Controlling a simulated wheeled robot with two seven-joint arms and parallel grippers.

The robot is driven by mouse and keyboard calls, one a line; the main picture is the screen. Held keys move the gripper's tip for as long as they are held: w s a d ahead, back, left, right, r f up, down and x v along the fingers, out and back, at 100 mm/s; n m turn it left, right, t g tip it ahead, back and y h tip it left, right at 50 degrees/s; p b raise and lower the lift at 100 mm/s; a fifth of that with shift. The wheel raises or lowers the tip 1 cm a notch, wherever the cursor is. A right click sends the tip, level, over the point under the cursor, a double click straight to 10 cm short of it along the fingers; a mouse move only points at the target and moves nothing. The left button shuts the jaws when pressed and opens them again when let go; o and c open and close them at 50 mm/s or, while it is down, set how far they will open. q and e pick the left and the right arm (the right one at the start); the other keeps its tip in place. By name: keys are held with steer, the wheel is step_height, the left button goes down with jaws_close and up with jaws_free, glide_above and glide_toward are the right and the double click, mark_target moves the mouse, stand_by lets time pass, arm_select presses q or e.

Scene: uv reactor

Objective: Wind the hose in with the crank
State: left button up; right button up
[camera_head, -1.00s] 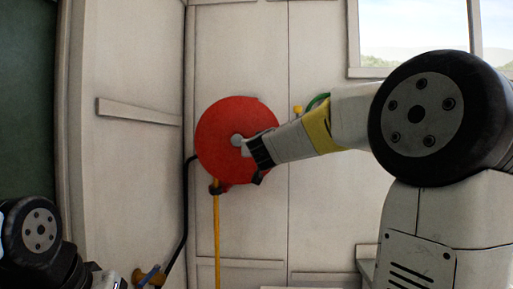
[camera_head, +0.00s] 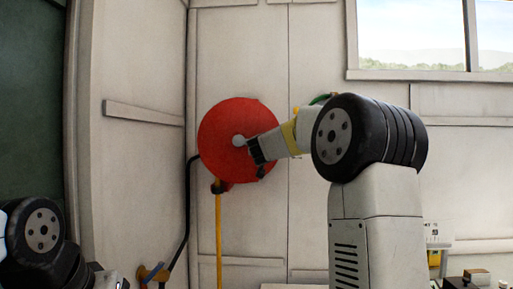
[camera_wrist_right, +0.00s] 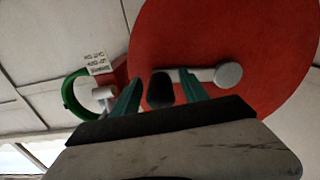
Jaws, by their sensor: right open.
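The red hose reel (camera_head: 222,130) is on the pale wall in the head view, with a grey hub (camera_head: 239,140). The yellow hose (camera_head: 218,240) hangs straight down below it. In the right wrist view, a pale crank arm runs left from the hub (camera_wrist_right: 228,75) to a black crank handle (camera_wrist_right: 160,90). My right gripper (camera_head: 257,152) is at the reel's right part. Its fingers (camera_wrist_right: 162,95) are open on either side of the handle; I cannot tell whether they touch it. Only part of my left arm shows at lower left; its gripper is out of view.
A green ring (camera_wrist_right: 72,97) and a white label (camera_wrist_right: 96,63) are beside the reel in the wrist view. A bench with small items stands at lower right.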

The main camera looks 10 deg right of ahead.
jaws_close()
stand_by(1.4)
